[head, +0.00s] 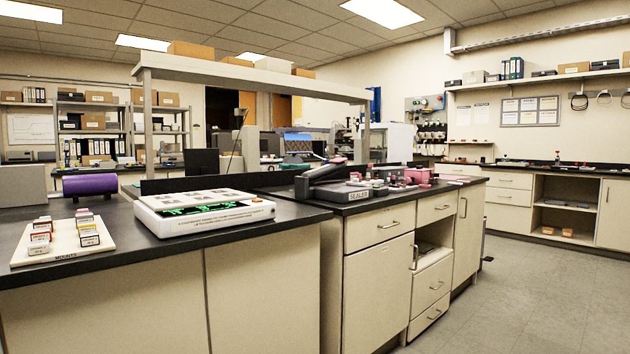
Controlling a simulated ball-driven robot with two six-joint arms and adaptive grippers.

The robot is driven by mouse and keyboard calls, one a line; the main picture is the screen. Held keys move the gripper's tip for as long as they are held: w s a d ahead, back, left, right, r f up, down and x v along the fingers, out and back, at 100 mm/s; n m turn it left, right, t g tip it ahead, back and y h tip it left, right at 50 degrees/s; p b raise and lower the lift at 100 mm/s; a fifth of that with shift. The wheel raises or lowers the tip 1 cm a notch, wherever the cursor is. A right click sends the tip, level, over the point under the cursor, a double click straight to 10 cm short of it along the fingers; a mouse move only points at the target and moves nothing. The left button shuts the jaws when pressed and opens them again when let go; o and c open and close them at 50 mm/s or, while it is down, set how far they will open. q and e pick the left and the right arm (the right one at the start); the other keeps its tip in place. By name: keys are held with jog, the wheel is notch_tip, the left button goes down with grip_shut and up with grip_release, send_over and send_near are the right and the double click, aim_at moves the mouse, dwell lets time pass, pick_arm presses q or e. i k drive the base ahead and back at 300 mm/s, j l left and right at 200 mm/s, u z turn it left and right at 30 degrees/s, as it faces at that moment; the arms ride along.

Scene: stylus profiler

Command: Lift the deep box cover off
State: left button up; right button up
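I cannot pick out a deep box with a cover for certain. Pink box-like items (418,175) stand on the right part of the black-topped bench, too small to tell whether one has a separate cover. Neither of my grippers is in the head view.
A white tray (62,254) labelled MOUNTS holds several small boxes at the left. A white instrument (200,212) with green lit panels sits right of it. A dark sealer (330,186) with a SEALER label stands farther right. A purple roll (90,184) lies behind. The floor (535,300) at right is clear.

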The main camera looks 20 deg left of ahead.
aim_at(419, 168)
jog(key=i+l+u, duration=0.75)
jog(key=i+l, duration=0.3)
jog(key=i+l+u, duration=0.1)
jog(key=i+l, duration=0.2)
jog(key=l, duration=0.25)
jog(key=i+l, duration=0.3)
jog(key=i+l+u, duration=0.1)
jog(key=i+l, duration=0.15)
jog(key=l, duration=0.3)
jog(key=i+l, duration=0.3)
jog(key=l, duration=0.15)
jog(key=l+z, duration=0.4)
jog(key=i+j, duration=0.05)
